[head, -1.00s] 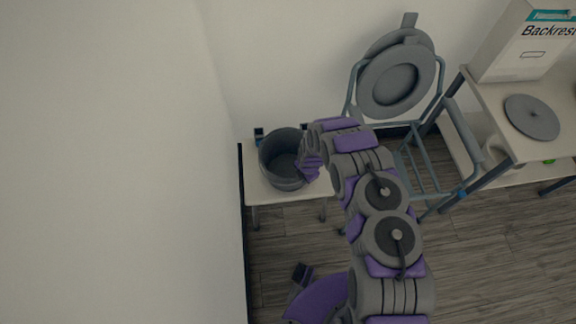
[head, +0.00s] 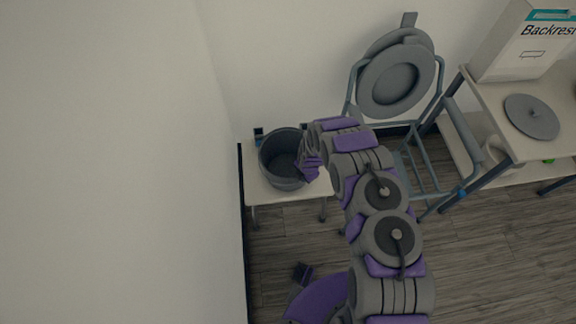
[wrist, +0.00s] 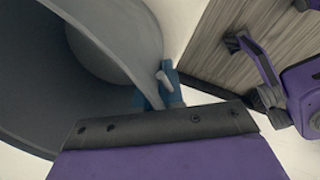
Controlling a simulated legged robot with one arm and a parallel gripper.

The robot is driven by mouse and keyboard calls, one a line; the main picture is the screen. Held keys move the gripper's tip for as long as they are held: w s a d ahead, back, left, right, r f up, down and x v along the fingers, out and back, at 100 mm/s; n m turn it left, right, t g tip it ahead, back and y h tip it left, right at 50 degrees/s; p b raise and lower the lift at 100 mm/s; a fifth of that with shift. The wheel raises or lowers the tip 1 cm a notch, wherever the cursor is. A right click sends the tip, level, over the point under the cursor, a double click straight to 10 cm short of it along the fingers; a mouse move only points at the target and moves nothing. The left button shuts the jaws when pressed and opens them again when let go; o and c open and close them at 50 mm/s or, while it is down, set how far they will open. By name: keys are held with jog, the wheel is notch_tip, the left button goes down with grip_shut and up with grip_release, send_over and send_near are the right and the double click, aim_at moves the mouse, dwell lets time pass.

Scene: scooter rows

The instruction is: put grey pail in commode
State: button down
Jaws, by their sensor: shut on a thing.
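The grey pail (head: 282,172) stands upright, open side up, at the small white table on the left in the head view. Whether its base touches the table top I cannot tell. My gripper (head: 308,163) is at the pail's right side, shut on its rim. In the wrist view the pail (wrist: 110,50) fills the upper left, and my gripper (wrist: 165,95) pinches the rim near a blue part. The commode (head: 418,165) stands to the right, a grey metal frame with its round seat and lid (head: 396,80) raised against the wall.
The small table (head: 290,192) stands against the wall. A second table (head: 500,95) at the right holds a white Backrest box (head: 522,50) and a round grey lid (head: 532,117). A white jug-like thing (head: 495,151) is on its lower shelf. The wooden floor (head: 470,250) in front is clear.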

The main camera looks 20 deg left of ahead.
notch_tip(320, 180, up, 9)
jog(key=p, duration=0.4)
jog(key=shift+w, duration=0.1)
jog(key=shift+r, duration=0.5)
